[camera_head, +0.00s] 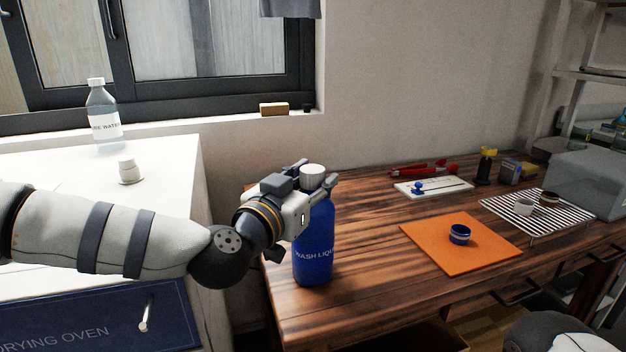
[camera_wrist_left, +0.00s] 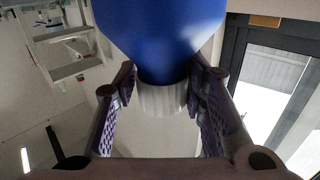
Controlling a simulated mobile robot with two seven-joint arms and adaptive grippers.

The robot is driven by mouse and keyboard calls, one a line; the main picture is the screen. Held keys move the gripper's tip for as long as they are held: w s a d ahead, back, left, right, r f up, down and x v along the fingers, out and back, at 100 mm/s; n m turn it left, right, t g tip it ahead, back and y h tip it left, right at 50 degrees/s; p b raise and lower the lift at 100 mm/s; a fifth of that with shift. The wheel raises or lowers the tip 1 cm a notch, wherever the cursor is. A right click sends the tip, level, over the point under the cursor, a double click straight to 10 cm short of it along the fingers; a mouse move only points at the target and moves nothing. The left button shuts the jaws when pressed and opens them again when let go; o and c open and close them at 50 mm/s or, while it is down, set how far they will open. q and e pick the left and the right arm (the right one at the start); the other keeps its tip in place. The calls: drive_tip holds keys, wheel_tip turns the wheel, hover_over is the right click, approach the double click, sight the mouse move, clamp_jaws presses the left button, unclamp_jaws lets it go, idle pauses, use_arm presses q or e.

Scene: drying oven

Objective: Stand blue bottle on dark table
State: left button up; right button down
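The blue bottle (camera_head: 314,240) with a white cap stands upright at the left end of the dark wooden table (camera_head: 375,305). Its base looks on or very near the tabletop; a small gap cannot be ruled out. My left gripper (camera_head: 318,180) reaches in from the left, with its fingers on either side of the bottle's neck just below the cap. In the left wrist view the finger pads close against the neck of the blue bottle (camera_wrist_left: 160,30), the white cap between them. My right gripper is not in view.
An orange mat (camera_head: 430,245) with a small blue-rimmed cup (camera_head: 460,233) lies right of the bottle. A wire rack (camera_head: 530,225) and grey box (camera_head: 590,180) stand farther right.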

use_arm(q)
drive_tip(key=shift+o, duration=0.9)
drive_tip(key=shift+r, duration=0.1)
drive_tip(key=v, duration=0.7)
drive_tip(key=shift+s+p, duration=0.1)
drive_tip(key=shift+p, duration=0.25)
drive_tip(key=shift+s+a, duration=0.1)
drive_tip(key=shift+s, duration=0.05)
